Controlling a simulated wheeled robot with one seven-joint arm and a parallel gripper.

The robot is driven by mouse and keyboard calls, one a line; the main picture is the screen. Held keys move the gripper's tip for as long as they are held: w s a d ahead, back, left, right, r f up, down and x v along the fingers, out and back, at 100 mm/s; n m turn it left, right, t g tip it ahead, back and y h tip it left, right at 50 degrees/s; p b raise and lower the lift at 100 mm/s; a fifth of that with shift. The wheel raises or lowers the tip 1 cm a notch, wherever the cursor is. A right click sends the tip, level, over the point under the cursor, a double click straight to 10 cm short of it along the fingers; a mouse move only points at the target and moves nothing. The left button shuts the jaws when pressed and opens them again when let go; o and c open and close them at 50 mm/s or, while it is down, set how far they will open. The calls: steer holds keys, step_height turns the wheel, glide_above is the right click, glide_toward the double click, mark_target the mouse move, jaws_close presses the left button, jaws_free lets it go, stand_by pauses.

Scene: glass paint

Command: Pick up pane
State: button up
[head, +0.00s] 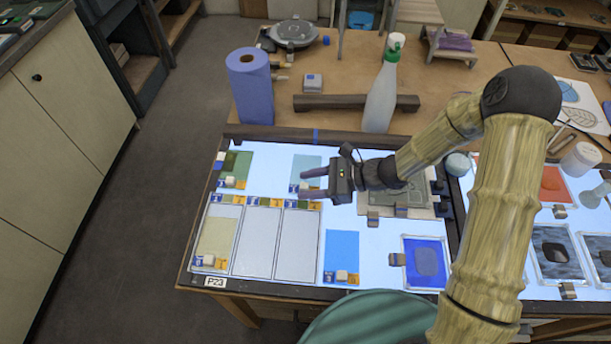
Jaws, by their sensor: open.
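Several glass panes lie on the lit table (300,275). My gripper (303,183) is open, its two fingers pointing left, over the near part of a pale teal pane (306,163). A green pane (240,162) lies at the far left. A pale yellow-green pane (219,232) lies in the left of three framed slots. A bright blue pane (342,249) lies at the near middle. A dark blue pane (423,268) sits in a clear frame to its right. Small blocks and coloured tags sit on several panes.
The middle slot (258,242) and right slot (296,245) look bare. A blue paper roll (250,88), spray bottle (381,95) and dark bar (335,103) stand or lie behind the lit table. A grey patterned plate (398,194) lies under my arm. Framed panes fill the right side.

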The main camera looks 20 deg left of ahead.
jaws_close()
steer(key=shift+r, duration=0.1)
stand_by(0.3)
step_height(320, 180, up, 10)
steer(key=p, duration=0.7)
steer(key=shift+p, duration=0.3)
stand_by(0.3)
